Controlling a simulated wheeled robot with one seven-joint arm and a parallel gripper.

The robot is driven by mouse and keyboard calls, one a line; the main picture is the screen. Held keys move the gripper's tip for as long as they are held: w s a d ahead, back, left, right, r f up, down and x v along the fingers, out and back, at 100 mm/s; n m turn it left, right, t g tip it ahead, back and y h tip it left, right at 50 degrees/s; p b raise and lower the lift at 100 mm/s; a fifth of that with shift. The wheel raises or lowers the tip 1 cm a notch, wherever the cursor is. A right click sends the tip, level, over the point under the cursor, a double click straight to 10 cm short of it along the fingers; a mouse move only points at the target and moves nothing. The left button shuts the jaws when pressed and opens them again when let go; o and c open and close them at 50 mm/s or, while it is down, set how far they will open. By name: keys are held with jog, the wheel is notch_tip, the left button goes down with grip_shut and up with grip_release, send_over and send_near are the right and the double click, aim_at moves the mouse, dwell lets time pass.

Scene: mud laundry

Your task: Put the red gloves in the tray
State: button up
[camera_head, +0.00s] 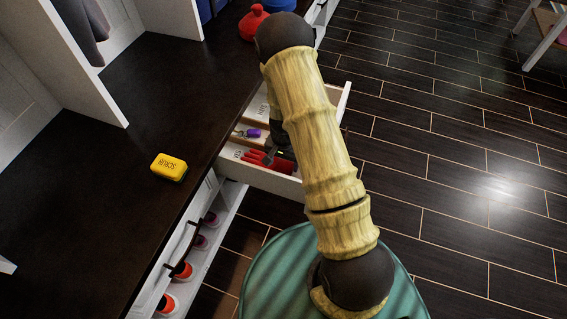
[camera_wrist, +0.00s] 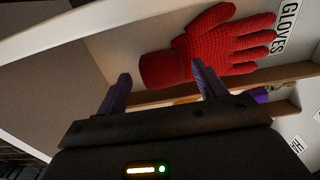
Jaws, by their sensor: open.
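The red gloves (camera_head: 262,163) lie in the front compartment of an open white drawer (camera_head: 262,179). In the wrist view a red knitted glove (camera_wrist: 215,45) lies flat beside a label reading GLOVES, its cuff toward my fingers. I cannot tell whether there is one glove or two stacked. My gripper (camera_wrist: 160,75) is open and empty, its purple fingers at the cuff end; I cannot tell whether they touch it. In the head view my arm hides most of the gripper. I cannot single out a tray apart from the divided drawer.
A purple item (camera_head: 253,132) lies in the neighbouring compartment, behind a wooden divider. A yellow box (camera_head: 169,167) marked SCRUB sits on the dark bench (camera_head: 110,195). A red object (camera_head: 252,22) stands at the bench's far end. Shoes (camera_head: 183,271) sit below.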

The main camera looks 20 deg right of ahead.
notch_tip(320, 180, up, 10)
jog(key=p, duration=0.3)
jog(key=shift+r, duration=0.15)
jog(key=s+r+n+t, duration=0.1)
jog(key=s+r+n, duration=0.2)
jog(key=s+r, duration=0.4)
jog(key=s+r+n+t, duration=0.1)
jog(key=s+r+n, duration=0.3)
jog(key=r, duration=1)
jog(key=s, duration=0.3)
jog(key=shift+s+r+t, duration=0.15)
jog(key=shift+s+t, duration=0.05)
jog(key=shift+t, duration=0.1)
